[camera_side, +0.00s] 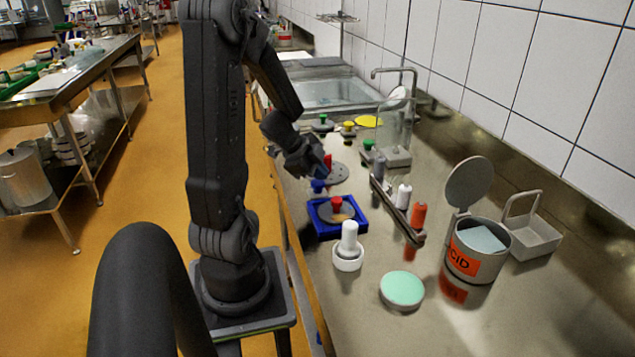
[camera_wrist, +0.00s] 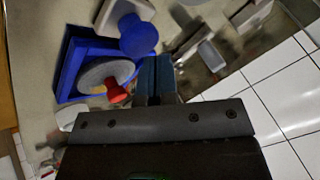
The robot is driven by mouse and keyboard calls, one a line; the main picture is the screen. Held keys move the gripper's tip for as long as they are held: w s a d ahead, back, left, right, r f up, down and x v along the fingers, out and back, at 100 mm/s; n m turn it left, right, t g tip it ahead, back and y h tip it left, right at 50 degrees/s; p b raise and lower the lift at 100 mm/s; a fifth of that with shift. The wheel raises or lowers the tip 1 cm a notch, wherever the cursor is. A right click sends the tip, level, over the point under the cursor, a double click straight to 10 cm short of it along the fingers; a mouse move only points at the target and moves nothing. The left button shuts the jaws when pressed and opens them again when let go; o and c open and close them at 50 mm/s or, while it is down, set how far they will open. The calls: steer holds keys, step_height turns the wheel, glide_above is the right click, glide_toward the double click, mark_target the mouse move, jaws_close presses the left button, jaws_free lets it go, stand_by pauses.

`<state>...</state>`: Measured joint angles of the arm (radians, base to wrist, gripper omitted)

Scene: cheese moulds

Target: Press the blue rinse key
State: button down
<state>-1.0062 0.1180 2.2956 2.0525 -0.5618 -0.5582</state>
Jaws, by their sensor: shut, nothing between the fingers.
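A blue round-topped knob (camera_side: 318,186), which looks like the blue rinse key, stands just behind the blue square tray. In the wrist view the blue knob (camera_wrist: 136,40) is large, beside a pale block (camera_wrist: 125,9). My gripper (camera_side: 321,174) is over the counter, with its fingertips close above the blue knob in the side view. In the wrist view the blue-grey fingers of my gripper (camera_wrist: 155,78) are together and empty, just below and right of the knob. I cannot tell whether they touch it.
The blue tray (camera_side: 318,226) holds a disc with a red knob (camera_side: 337,203). A grey disc (camera_side: 341,173) lies behind. A rail (camera_side: 407,229) with several cylinders, a labelled can (camera_side: 478,262), a white peg (camera_side: 348,238) and a mint disc (camera_side: 402,288) stand nearby. The front right counter is clear.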

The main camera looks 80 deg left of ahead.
mark_target(320, 183)
steer(key=shift+r, duration=3.05)
steer(key=w+d+r+n+t+y, duration=0.4)
steer(key=w+d+r+n+y, duration=0.15)
steer(key=w+d+r, duration=0.35)
steer(key=s+d+g+h, duration=0.2)
steer(key=s+d, duration=0.1)
steer(key=d, duration=0.4)
steer(key=s+d+n+g+h, duration=0.1)
steer(key=s+d+g+h, duration=0.1)
steer(key=s+d, duration=0.2)
steer(key=s+d+n+g+h, duration=0.1)
steer(key=s+d, duration=0.3)
steer(key=d, duration=0.6)
steer(key=shift+s+f+g+h, duration=0.25)
steer(key=shift+f+g+h, duration=0.15)
steer(key=shift+h, duration=0.25)
